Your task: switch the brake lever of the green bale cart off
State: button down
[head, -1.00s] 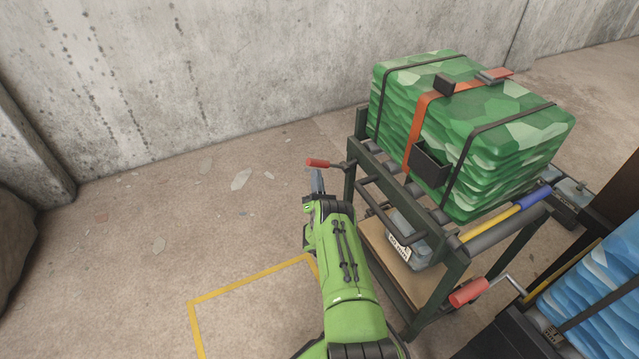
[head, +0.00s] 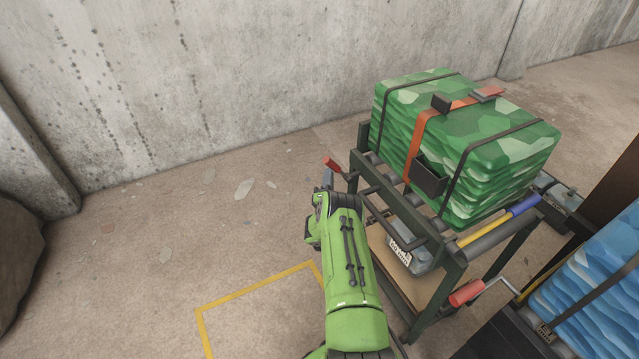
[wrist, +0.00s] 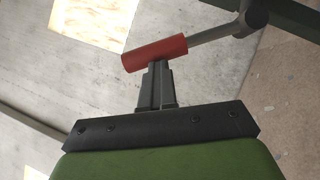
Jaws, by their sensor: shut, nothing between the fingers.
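The green bale cart (head: 357,184) is a dark metal frame carrying a strapped green bale (head: 492,137). Its brake lever has a red grip (head: 332,164) at the cart's far left corner, slanting up and left in the head view. In the wrist view, the red grip (wrist: 153,53) sits on a grey rod running to a round pivot at the upper right. My gripper (head: 327,178) is shut and empty. Its fingertips (wrist: 159,66) are right at the grip's lower side, touching or nearly so. My arm hides part of the cart's left side.
A blue bale (head: 592,300) on a dark frame stands at the lower right. Another red-gripped handle (head: 466,293) sticks out between the two. Open floor with a yellow marking (head: 262,285) lies left of the cart. A concrete wall (head: 230,70) stands behind.

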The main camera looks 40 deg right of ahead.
aim_at(336, 167)
jog(key=r, duration=0.1)
jog(key=d+r+m, duration=0.1)
jog(key=d+p, duration=0.1)
jog(key=shift+s+d+r+m+g, duration=0.1)
jog(key=shift+s+r+m+g, duration=0.2)
jog(key=shift+r+g, duration=0.1)
jog(key=shift+d+r+m, duration=0.25)
jog(key=shift+d+m, duration=0.05)
jog(key=shift+m, duration=0.1)
jog(key=shift+s+d+r+m+g+y+p, duration=0.15)
jog(key=shift+d+r+m+g+y, duration=0.15)
jog(key=shift+d+m, duration=0.25)
jog(key=shift+s+d+r+m+g+y+p, duration=0.1)
jog(key=shift+s+d+r+m+g+y, duration=0.15)
jog(key=shift+d+m+g, duration=0.3)
jog(key=shift+s+d+r+m+g+y+p, duration=0.15)
jog(key=shift+d+m+g+y, duration=0.15)
jog(key=shift+d+m, duration=0.25)
